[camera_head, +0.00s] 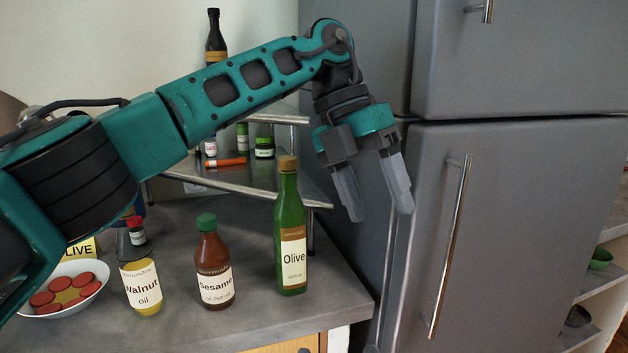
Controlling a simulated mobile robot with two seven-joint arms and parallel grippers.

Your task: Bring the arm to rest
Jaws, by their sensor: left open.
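My left arm reaches in from the left across the counter. Its gripper (379,211) hangs at the end with its fingers pointing down and spread apart, with nothing between them. It is in front of the grey fridge, to the right of and higher in the picture than the green olive oil bottle (291,235). The gripper and the bottle appear apart. My right gripper does not show.
A sesame bottle (213,265) and a walnut oil bottle (141,280) stand upright on the counter (255,318). A bowl (70,313) holds red-topped items. A metal shelf (230,180) carries small jars. The fridge (515,210) fills the right side.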

